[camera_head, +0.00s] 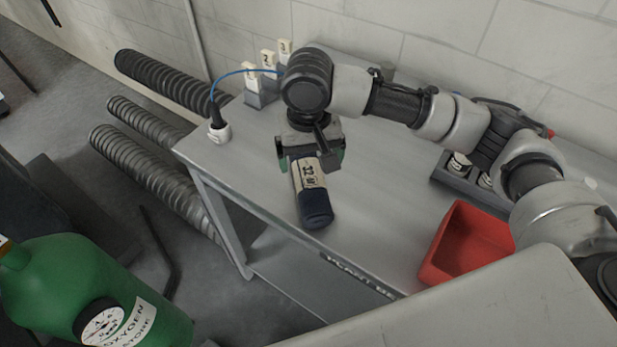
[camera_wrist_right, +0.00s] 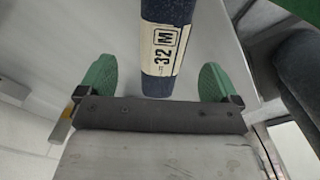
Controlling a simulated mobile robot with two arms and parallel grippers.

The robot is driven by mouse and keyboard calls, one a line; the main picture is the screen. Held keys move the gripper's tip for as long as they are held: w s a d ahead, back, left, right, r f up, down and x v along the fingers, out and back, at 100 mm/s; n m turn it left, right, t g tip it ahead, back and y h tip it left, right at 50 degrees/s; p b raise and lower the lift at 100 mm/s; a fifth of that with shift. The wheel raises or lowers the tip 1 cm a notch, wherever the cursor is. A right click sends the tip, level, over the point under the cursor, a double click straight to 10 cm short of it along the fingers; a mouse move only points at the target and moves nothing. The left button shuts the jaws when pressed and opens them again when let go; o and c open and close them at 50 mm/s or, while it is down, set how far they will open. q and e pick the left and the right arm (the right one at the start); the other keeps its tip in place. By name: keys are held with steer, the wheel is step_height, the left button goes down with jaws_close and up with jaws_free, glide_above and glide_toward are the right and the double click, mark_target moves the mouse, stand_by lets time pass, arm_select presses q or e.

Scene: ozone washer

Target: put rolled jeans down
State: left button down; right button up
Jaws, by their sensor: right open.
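The rolled jeans (camera_head: 315,203) are a dark blue roll with a cream band marked 32 M. They lie on the grey metal table (camera_head: 375,215) near its front edge, in the head view. My right gripper (camera_head: 312,160) is over the far end of the roll. In the right wrist view the roll (camera_wrist_right: 166,50) lies between the two green fingertips of the right gripper (camera_wrist_right: 157,82), with a gap on each side. The jaws are open. My left gripper does not show.
A red bin (camera_head: 468,243) stands at the table's right front. Small tagged blocks (camera_head: 268,75) and a white holder with a blue cable (camera_head: 219,131) are at the left end. A grey tray (camera_head: 460,175) is at the back right. A green oxygen cylinder (camera_head: 60,290) stands at lower left.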

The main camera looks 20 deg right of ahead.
mark_target(308, 172)
step_height(308, 172, down, 2)
steer(key=shift+w+d+f, duration=0.1)
steer(key=shift+w+f, duration=0.15)
steer(key=shift+f, duration=0.15)
steer(key=f, duration=0.3)
steer(key=shift+a+f, duration=0.25)
steer(key=shift+f, duration=0.6)
steer(key=shift+d, duration=0.1)
steer(key=shift+c, duration=0.6)
steer(key=c, duration=1)
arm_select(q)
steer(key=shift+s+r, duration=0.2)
arm_select(e)
steer(key=shift+r, duration=0.1)
steer(key=shift+c, duration=1)
